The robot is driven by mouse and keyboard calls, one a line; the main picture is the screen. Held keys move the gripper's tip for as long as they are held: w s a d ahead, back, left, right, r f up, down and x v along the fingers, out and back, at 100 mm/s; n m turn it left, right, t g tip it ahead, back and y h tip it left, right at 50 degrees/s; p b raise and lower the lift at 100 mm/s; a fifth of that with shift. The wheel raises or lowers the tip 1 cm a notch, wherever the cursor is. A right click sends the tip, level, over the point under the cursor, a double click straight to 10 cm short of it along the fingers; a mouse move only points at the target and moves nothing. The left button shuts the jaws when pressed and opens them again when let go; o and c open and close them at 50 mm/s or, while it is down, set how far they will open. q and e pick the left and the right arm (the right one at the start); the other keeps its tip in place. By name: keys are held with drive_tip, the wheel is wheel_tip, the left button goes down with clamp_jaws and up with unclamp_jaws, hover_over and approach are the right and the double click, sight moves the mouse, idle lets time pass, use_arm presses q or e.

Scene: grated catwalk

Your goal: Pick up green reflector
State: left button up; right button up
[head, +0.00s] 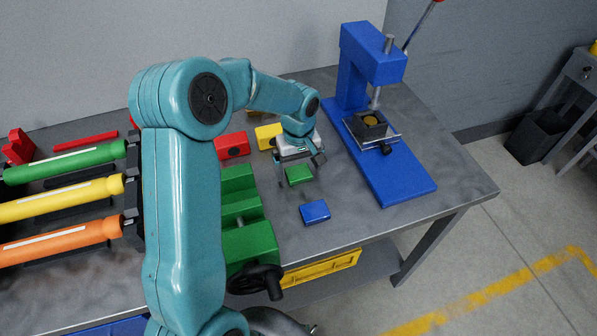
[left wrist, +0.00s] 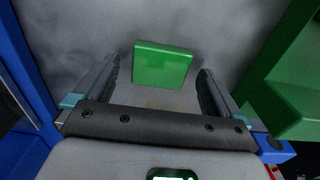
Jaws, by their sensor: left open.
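The green reflector (head: 299,175) is a small flat green block lying on the grey metal table. In the left wrist view the green reflector (left wrist: 162,67) lies ahead, between the lines of the two fingers and near their tips. My left gripper (head: 302,164) is open and empty, just above and behind the reflector in the head view; its fingers also show in the left wrist view (left wrist: 158,82). Whether the fingertips touch the table or the reflector I cannot tell. My right gripper is in neither view.
A blue block (head: 315,212) lies nearby, with red (head: 233,146) and yellow (head: 268,136) blocks behind. A blue press (head: 395,165) stands right, a green vise (head: 246,228) left. Green, yellow (head: 62,200) and orange tubes lie at far left. The table's front right corner is clear.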

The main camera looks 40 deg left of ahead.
use_arm(q)
drive_tip(key=shift+f, duration=0.35)
drive_tip(key=c, duration=1.1)
drive_tip(key=shift+r, duration=0.15)
